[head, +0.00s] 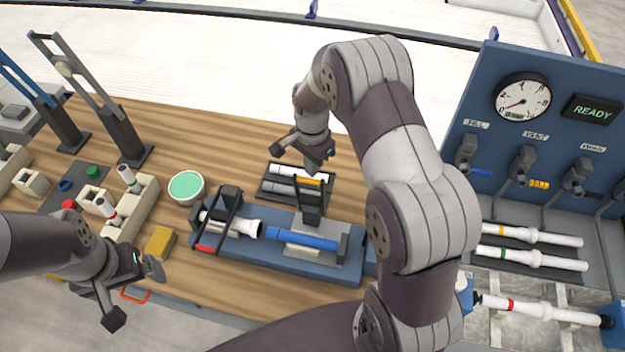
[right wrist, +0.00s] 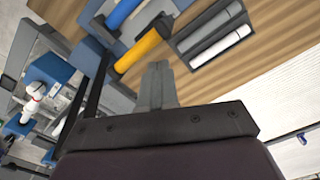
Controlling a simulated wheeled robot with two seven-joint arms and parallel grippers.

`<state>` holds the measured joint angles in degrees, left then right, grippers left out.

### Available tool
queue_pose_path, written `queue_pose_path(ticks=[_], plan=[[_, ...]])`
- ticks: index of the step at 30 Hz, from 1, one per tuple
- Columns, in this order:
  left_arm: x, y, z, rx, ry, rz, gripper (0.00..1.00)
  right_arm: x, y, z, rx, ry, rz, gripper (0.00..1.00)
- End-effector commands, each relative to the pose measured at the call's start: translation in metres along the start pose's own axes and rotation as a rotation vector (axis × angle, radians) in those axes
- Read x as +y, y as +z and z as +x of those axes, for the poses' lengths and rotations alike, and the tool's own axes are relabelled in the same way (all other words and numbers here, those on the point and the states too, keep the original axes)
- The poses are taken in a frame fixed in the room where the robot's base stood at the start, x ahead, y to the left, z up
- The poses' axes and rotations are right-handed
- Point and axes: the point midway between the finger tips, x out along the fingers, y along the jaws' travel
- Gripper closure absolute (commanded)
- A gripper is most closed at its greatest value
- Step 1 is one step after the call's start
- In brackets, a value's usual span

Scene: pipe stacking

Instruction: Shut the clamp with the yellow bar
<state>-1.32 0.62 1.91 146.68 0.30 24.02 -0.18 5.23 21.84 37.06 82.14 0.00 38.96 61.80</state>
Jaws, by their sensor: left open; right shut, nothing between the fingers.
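The clamp with the yellow bar stands raised at the right part of the blue fixture (head: 262,262). Its yellow bar (head: 314,181) is up at the top of its dark frame, and it also shows in the right wrist view (right wrist: 140,49). My right gripper (head: 311,166) is shut and empty, just behind the bar. In the right wrist view its closed fingertips (right wrist: 158,68) are close beside the bar; I cannot tell whether they touch. A blue pipe (head: 303,239) lies below this clamp. My left gripper (head: 135,294) is open and empty at the lower left.
A second clamp with a red bar (head: 206,248) lies down over the white pipe (head: 245,225). A dark tray (head: 268,192) with pipes sits behind the fixture. A green-topped bowl (head: 187,187) and a yellow block (head: 160,241) are to the left. A gauge panel (head: 560,75) stands right.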

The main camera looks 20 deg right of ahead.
Motion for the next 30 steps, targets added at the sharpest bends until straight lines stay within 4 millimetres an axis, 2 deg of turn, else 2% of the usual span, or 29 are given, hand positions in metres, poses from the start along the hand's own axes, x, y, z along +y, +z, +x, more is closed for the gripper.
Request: queue_pose_path(ticks=[4, 14, 30], plan=[[0.000, 0.001, 0.008, 0.000, 0.000, 0.000, 0.04, 0.000, 0.000, 0.011, 0.000, 0.000, 0.000, 1.00], [0.000, 0.001, 0.007, 0.000, 0.000, 0.000, 0.04, 0.000, 0.001, 0.011, 0.000, 0.000, 0.000, 1.00], [0.000, 0.000, 0.002, 0.000, 0.000, 0.000, 0.04, 0.016, 0.028, 0.015, 0.000, 0.000, -0.001, 1.00]])
